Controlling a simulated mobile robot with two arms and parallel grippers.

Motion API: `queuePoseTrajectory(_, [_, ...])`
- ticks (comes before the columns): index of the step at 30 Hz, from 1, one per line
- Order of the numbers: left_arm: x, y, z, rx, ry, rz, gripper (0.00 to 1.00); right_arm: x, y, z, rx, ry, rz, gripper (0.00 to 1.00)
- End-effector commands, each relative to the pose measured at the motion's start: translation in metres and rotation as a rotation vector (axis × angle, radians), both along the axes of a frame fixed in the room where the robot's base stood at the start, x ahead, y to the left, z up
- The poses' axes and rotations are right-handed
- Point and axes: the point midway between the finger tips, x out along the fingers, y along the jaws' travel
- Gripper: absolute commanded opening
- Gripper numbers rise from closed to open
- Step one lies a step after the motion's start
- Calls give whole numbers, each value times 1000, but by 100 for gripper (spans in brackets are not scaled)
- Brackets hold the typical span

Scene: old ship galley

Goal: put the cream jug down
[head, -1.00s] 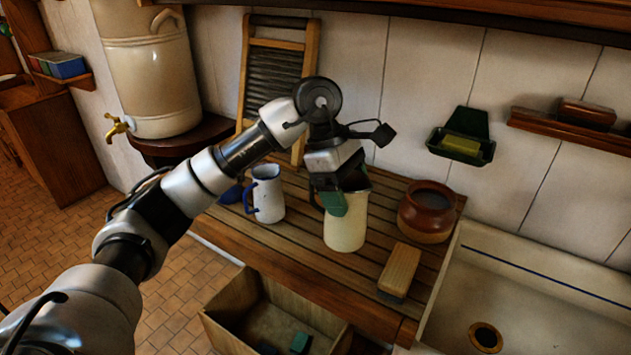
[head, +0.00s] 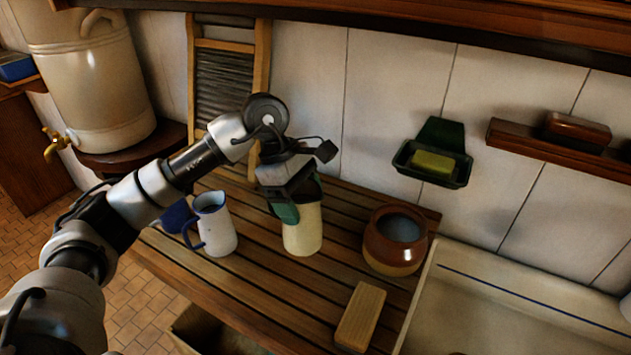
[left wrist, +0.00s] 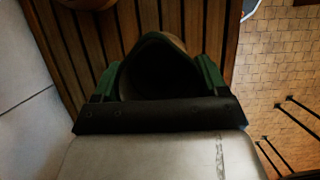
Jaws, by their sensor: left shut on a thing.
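The cream jug (head: 303,231) is upright at the slatted wooden board (head: 237,281), its base at or just above the slats; I cannot tell whether it touches. My left gripper (head: 286,208) comes down on it from above and is shut on its upper part, with green finger pads at its sides. In the left wrist view the jug's dark mouth (left wrist: 155,78) sits between the two green pads of the left gripper (left wrist: 156,88). The gripper hides part of the jug's rim. My right gripper is not in view.
A white enamel jug with a blue handle (head: 214,226) stands left of the cream jug. A brown pot (head: 392,251) stands right, with a wooden brush (head: 360,316) in front of it. A washboard (head: 229,75) leans behind. A sink (head: 500,305) lies at the right.

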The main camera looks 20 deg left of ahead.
Motion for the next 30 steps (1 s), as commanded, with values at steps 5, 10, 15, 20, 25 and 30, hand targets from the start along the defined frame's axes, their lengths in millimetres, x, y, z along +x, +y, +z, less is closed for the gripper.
queuePoseTrajectory(5, [-20,28,-16,1,2,5,4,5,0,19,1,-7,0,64])
queuePoseTrajectory(10, [-32,45,-30,-1,0,2,4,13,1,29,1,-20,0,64])
queuePoseTrajectory(15, [-37,51,-36,-2,-4,1,4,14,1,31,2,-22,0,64])
queuePoseTrajectory(20, [-38,51,-48,-3,1,2,4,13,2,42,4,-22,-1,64])
queuePoseTrajectory(25, [-37,51,-68,-4,-1,2,4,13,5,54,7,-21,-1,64])
queuePoseTrajectory(30, [-37,51,-77,-2,-4,1,4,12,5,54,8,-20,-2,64])
